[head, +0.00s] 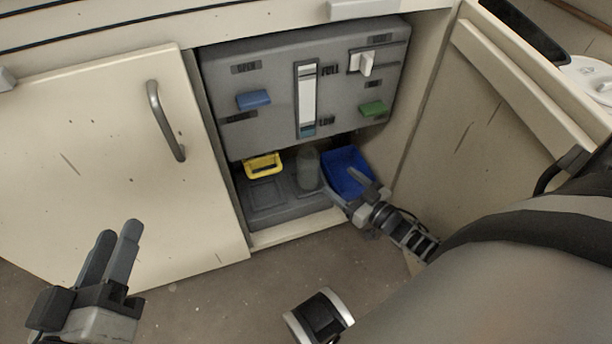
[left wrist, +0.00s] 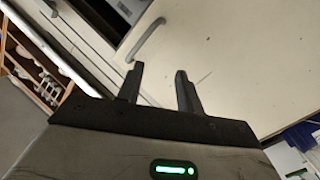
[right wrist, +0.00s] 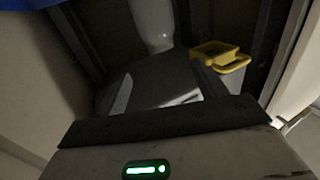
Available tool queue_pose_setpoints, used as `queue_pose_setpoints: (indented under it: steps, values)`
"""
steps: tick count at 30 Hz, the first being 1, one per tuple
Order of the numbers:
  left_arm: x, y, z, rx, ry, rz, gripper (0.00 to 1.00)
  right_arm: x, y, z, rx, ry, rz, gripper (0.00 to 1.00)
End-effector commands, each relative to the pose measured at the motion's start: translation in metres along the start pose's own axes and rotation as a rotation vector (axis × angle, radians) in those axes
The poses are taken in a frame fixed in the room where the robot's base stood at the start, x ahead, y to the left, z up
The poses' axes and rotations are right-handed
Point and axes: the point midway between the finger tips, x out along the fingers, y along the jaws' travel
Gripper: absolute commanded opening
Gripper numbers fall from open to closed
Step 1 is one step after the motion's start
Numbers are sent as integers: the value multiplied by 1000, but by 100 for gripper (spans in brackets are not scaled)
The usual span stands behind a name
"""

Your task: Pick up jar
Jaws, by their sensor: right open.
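The jar (head: 308,168), a grey-green see-through cylinder, stands upright on the grey floor tray inside the open cabinet. My right gripper (head: 343,186) is open inside the cabinet, low and just right of the jar. Its left finger lies near the jar's base; I cannot tell whether they touch. In the right wrist view, a pale cylinder (right wrist: 152,28), which looks like the jar, stands ahead at the top. My left gripper (head: 112,252) is open and empty in front of the cabinet door; its parted fingers also show in the left wrist view (left wrist: 158,88).
A blue bin (head: 340,172) stands behind my right gripper. A yellow handle (head: 263,166) is left of the jar and also shows in the right wrist view (right wrist: 220,55). A grey panel (head: 270,75) hangs above. The open cabinet door (head: 110,170) is at left.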

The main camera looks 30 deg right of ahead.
Motion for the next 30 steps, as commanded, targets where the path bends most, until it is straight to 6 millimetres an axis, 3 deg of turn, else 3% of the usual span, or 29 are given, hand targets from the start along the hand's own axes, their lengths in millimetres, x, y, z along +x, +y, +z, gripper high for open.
queue_pose_setpoints:
  steps: [12,23,30]
  values:
    - [11,4,-46,303,282,74,36,84,0,2,1,5,1,71]
    - [9,17,-71,483,454,128,36,116,0,2,-1,4,0,71]
    - [-3,40,-92,701,667,207,36,150,0,3,0,3,1,71]
